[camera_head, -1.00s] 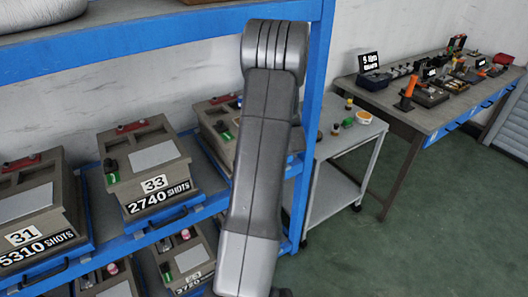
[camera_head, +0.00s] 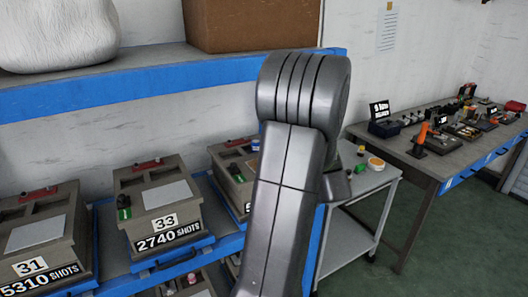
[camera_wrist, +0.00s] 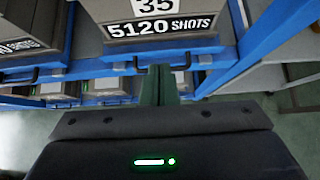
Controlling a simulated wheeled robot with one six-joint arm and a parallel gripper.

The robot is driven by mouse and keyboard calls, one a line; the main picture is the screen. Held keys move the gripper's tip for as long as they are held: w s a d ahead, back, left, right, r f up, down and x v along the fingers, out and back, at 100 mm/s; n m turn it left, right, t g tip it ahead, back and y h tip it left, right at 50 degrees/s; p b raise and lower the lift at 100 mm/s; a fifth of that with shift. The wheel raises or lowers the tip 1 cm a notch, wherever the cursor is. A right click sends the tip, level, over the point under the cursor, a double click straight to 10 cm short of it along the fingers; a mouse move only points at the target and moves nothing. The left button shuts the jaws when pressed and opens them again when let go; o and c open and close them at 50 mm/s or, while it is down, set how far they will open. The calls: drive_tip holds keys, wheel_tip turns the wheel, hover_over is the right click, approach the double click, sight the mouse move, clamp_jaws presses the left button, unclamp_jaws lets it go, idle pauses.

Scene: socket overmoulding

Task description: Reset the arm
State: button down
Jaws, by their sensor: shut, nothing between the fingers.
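My gripper (camera_wrist: 160,84) shows in the wrist view with its two narrow fingers together and nothing between them. The fingers point toward the front of the shelf, just below the box marked 35, 5120 SHOTS (camera_wrist: 168,28). I cannot tell whether they touch the shelf. In the head view my grey arm (camera_head: 290,170) rises through the middle and is bent at the top. It hides part of the shelf and of the box behind it. The gripper itself is not visible in the head view.
A blue-edged rack (camera_head: 180,78) holds several numbered mould boxes, among them 33 (camera_head: 160,205) and 31 (camera_head: 40,235). A small grey trolley (camera_head: 352,188) stands right of the arm. A long workbench (camera_head: 410,160) with tools is farther right. Green floor between them is clear.

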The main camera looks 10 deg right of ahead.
drive_tip(key=shift+w, duration=0.1)
drive_tip(key=p+x, duration=0.1)
drive_tip(key=x, duration=0.8)
drive_tip(key=shift+w+a+f, duration=0.1)
drive_tip(key=shift+w+f, duration=0.05)
drive_tip(key=shift+f, duration=0.05)
drive_tip(key=w, duration=0.1)
drive_tip(key=w+a, duration=0.1)
drive_tip(key=w, duration=0.1)
drive_tip(key=shift+w+a+f, duration=0.15)
drive_tip(key=shift+w+a, duration=0.05)
drive_tip(key=shift+w, duration=0.1)
